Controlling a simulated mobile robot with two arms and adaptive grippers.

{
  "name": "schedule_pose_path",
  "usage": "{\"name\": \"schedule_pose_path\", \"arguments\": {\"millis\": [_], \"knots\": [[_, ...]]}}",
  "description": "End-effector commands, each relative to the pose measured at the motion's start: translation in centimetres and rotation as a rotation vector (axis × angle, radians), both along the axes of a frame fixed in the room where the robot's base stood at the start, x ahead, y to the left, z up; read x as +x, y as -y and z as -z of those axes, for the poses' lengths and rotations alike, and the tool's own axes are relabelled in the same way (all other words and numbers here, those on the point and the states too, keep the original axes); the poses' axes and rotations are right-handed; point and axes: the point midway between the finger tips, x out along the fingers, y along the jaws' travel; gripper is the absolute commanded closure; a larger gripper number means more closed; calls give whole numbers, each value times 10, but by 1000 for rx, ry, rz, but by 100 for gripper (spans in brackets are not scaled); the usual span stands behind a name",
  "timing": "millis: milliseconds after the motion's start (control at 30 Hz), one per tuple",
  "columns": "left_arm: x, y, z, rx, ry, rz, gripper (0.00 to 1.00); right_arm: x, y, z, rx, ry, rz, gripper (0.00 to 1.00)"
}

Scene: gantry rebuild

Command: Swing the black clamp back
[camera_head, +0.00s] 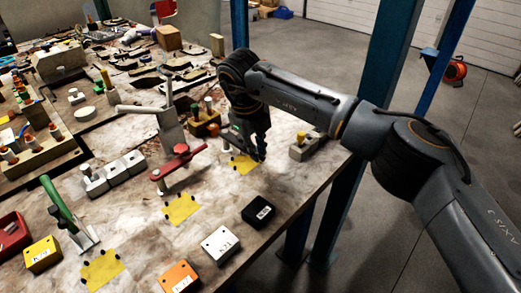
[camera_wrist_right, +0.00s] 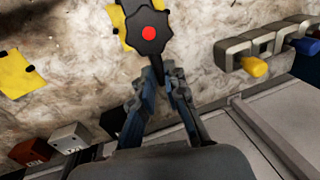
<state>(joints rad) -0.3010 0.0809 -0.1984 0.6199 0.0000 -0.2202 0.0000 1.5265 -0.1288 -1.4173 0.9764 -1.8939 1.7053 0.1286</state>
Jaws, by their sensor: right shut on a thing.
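The black clamp shows best in the right wrist view, as a black star-shaped knob (camera_wrist_right: 148,32) with a red centre and a black bar running from it toward my fingers. My right gripper (camera_wrist_right: 161,82) is shut on the end of that bar. In the head view my right gripper (camera_head: 247,150) points down at the right part of the table, above a yellow patch (camera_head: 243,166). There the gripper hides most of the black clamp. My left gripper is not in view.
A red clamp (camera_head: 180,160) stands left of my gripper, and a green one (camera_head: 63,212) farther left. A grey block with a yellow peg (camera_head: 304,148) is close on the right. Black (camera_head: 257,212), white (camera_head: 220,245) and orange (camera_head: 178,278) blocks line the front edge.

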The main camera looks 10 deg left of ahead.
Motion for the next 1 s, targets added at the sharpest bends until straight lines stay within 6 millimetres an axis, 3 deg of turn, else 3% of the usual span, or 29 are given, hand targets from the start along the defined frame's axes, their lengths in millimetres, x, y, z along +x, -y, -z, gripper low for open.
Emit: {"name": "schedule_pose_path", "arguments": {"millis": [467,500,600,1000], "knots": [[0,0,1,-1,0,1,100,-2,-1,2,0,-6,15,100],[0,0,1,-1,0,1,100,-2,-1,2,0,-6,14,81],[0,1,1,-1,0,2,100,-2,-1,2,0,-5,14,64],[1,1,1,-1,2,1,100,-1,-2,-8,1,1,12,64]]}}
